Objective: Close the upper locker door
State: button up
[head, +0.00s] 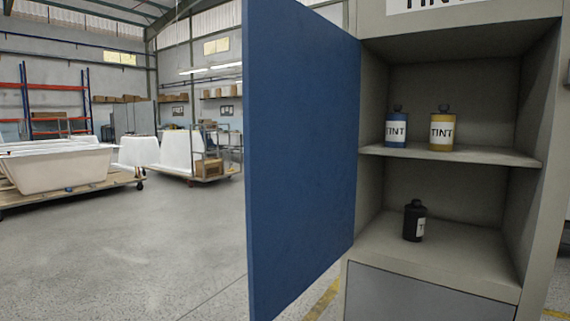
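The upper locker door (303,165) is a flat blue panel. It stands wide open, hinged on the left side of the grey locker (355,290) and swung out towards me. The open upper compartment has one middle shelf (500,156). A blue TINT bottle (396,132) and a yellow TINT bottle (441,133) stand upright on that shelf. A black bottle (411,222) stands on the compartment floor below. My gripper is not in view.
A lower grey front panel (420,296) sits below the compartment and looks shut. Bathtub shells (62,168) on a low wheeled cart (105,182) stand far left, with more shells (185,150) behind. The concrete floor (150,250) left of the door is clear.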

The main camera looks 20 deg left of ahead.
aim_at(301, 80)
jog(key=j+z, duration=0.1)
jog(key=j, duration=0.5)
jog(key=j+z, duration=0.1)
jog(key=j, duration=0.55)
jog(key=k+j, duration=0.1)
jog(key=j, duration=0.5)
jog(key=k+j+z, duration=0.15)
jog(key=j, duration=0.45)
jog(key=i+j, duration=0.05)
